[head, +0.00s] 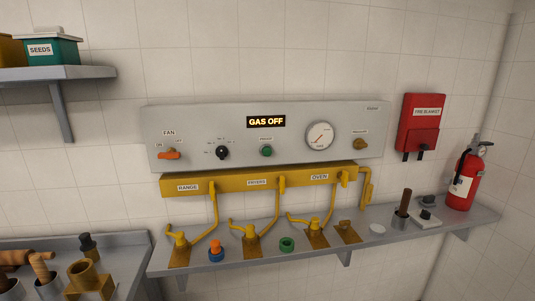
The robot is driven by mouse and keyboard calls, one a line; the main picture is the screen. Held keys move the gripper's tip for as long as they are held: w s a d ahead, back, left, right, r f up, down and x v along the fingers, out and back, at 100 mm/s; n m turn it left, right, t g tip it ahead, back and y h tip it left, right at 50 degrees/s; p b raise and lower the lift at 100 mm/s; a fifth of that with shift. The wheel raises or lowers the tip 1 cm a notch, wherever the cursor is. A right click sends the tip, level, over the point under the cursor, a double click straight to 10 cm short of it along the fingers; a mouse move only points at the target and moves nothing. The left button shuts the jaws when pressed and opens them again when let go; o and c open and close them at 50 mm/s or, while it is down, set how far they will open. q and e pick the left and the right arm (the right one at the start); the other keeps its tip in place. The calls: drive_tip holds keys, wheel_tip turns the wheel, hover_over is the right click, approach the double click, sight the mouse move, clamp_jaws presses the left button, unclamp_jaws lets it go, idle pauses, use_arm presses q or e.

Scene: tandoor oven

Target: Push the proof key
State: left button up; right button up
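A green round button (267,151) sits in the middle of the grey control panel (365,120) on the wall, below the display (266,121) that reads GAS OFF. The small label above the button is too small to read surely, so I cannot tell for certain that it is the proof key. On the same panel are an orange fan switch (169,155), a black knob (222,153), a round gauge (320,135) and a brass-coloured knob (360,144). Neither of my grippers is in view.
Below the panel runs a yellow gas manifold (225,187) with pipes and valves above a grey shelf (210,266). A fire extinguisher (466,180) stands at right. The space before the panel looks clear.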

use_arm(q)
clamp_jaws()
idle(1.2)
